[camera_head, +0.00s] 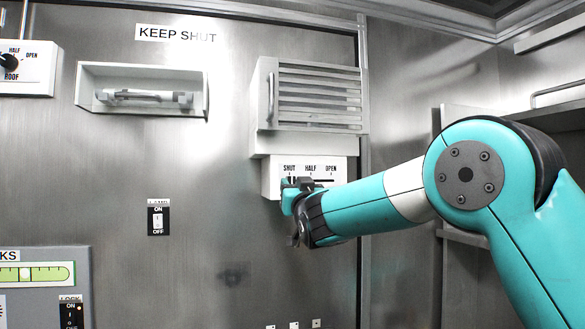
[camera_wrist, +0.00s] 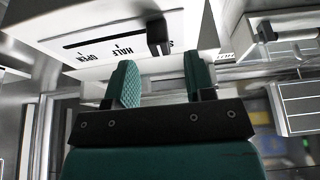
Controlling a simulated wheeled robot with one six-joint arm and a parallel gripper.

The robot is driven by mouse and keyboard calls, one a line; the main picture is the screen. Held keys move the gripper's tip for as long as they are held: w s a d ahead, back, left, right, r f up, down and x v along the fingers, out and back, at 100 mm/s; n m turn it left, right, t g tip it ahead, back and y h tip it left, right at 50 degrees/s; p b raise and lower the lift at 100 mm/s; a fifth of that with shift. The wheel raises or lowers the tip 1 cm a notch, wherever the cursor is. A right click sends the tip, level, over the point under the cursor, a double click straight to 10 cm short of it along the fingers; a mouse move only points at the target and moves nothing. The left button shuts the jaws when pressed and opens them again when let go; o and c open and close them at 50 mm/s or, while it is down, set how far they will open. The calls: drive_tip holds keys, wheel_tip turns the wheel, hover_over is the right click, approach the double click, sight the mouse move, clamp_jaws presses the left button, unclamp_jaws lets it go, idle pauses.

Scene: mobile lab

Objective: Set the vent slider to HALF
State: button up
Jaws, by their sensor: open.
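The vent slider panel (camera_head: 326,170) is a white box below a louvred vent, marked SHUT, HALF and OPEN from left to right. It shows upside down in the wrist view (camera_wrist: 62,30). The black slider knob (camera_wrist: 158,36) stands at the SHUT end of its slot, partly covering the SHUT label. My gripper (camera_head: 292,186) is at the SHUT end in the head view, hiding much of the knob. In the wrist view my gripper (camera_wrist: 163,72) is open, its green fingers to either side of the knob's line. I cannot tell whether they reach around it.
The louvred vent (camera_head: 315,95) juts out just above the panel. A recessed handle (camera_head: 145,97), a ROOF knob box (camera_head: 25,70) and an ON/OFF switch (camera_head: 158,217) are on the wall to the left. Shelving (camera_head: 470,150) stands at the right. The wall below the panel is mostly bare.

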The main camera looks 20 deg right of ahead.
sight(292, 181)
drive_tip(key=shift+p+x, duration=0.7)
drive_tip(key=shift+x, duration=1.05)
clamp_jaws()
drive_tip(key=shift+a, duration=0.1)
